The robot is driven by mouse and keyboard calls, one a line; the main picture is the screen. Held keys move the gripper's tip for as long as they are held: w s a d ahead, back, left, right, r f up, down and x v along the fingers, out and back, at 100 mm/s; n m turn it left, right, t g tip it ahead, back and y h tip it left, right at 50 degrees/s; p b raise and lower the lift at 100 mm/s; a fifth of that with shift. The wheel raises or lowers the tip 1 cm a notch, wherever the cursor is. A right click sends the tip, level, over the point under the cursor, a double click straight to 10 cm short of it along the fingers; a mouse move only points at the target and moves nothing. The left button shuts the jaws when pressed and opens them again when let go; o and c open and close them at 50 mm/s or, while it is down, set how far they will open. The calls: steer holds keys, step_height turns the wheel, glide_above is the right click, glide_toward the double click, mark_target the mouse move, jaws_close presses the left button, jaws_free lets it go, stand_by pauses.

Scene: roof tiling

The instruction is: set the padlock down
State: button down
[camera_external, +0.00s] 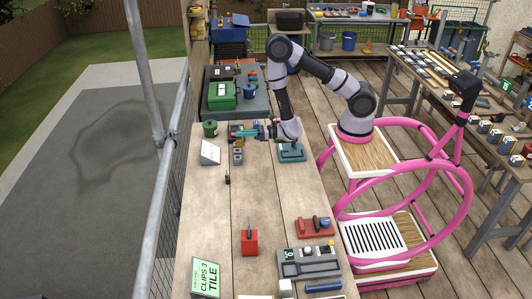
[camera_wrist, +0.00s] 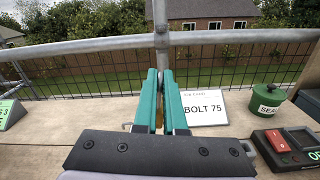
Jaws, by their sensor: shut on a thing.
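My gripper (camera_wrist: 163,74) is shut, with its teal fingers close together and pointing out toward the railing. In the external view my gripper (camera_external: 233,133) is over the far part of the wooden bench, level and pointing left. The padlock is not clearly visible; what is between the fingers is largely hidden by them. I cannot tell how far the gripper is above the bench.
A white BOLT 75 card (camera_wrist: 204,106) and a green SEAL pot (camera_wrist: 264,99) stand to the right in the wrist view. A small dark object (camera_external: 227,179) lies on the bench (camera_external: 203,215). A red box (camera_external: 249,242) and grey tray (camera_external: 309,264) stand nearer. The bench middle is mostly clear.

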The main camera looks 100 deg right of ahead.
steer(key=s+a+f+n+g+y, duration=0.2)
steer(key=a+n+y, duration=0.2)
steer(key=a, duration=1)
steer(key=s+a+f+n+g+y, duration=0.1)
steer(key=s+a+n+y, duration=0.25)
steer(key=a, duration=0.95)
steer(key=s+a+f+n+g+y, duration=0.25)
steer(key=a+y, duration=0.25)
steer(key=a, duration=0.9)
steer(key=shift+n, duration=0.4)
steer(key=shift+w+a+f, duration=0.1)
steer(key=shift+a+f, duration=0.05)
steer(key=shift+f, duration=1.4)
steer(key=shift+w+a+f, duration=0.1)
steer(key=shift+f, duration=1.5)
steer(key=shift+w+a+f, duration=0.1)
steer(key=shift+a+f, duration=0.05)
steer(key=shift+f, duration=1.4)
steer(key=shift+s+f, duration=0.1)
steer(key=shift+f, duration=0.05)
steer(key=c, duration=1)
jaws_free()
